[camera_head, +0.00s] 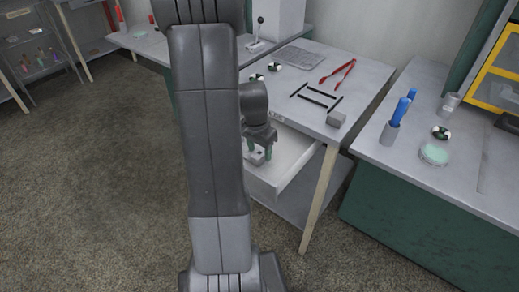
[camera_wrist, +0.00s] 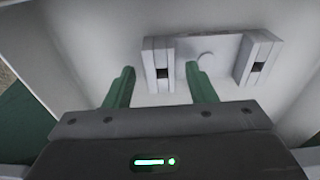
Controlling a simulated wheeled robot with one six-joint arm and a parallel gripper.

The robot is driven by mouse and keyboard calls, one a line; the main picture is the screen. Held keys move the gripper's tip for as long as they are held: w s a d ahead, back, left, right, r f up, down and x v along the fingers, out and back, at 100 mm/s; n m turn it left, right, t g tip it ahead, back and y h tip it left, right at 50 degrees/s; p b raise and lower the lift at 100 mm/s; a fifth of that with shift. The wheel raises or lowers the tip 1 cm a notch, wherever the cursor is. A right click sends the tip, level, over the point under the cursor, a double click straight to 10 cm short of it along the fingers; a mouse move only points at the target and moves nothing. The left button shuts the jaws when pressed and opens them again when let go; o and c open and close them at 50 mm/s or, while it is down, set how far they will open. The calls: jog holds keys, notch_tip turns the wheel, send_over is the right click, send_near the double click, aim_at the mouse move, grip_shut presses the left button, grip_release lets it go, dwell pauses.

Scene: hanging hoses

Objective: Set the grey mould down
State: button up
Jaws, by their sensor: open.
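A pale grey piece, which looks like the mould, lies in the open white drawer (camera_head: 291,183). In the wrist view this grey mould (camera_wrist: 262,55) has two upright blocks with dark slots, joined by a flat part with a round knob. My gripper (camera_wrist: 160,68) is open, with its green fingers apart. The left block stands between the fingertips, with gaps at both sides. In the head view my gripper (camera_head: 257,155) points down into the drawer, and only a little of the grey piece shows under it.
The bench top (camera_head: 365,85) above the drawer bears red tongs (camera_head: 338,73), black bars (camera_head: 313,96) and a small grey block (camera_head: 336,118) near its front corner. A right-hand bench holds a cup with blue-handled tools (camera_head: 390,132) and a round dish (camera_head: 433,154). The floor at left is clear.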

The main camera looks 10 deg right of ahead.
notch_tip(320, 180, up, 12)
jog(key=a+p, duration=0.1)
jog(key=shift+s, duration=0.45)
jog(key=shift+f, duration=0.15)
dwell(0.8)
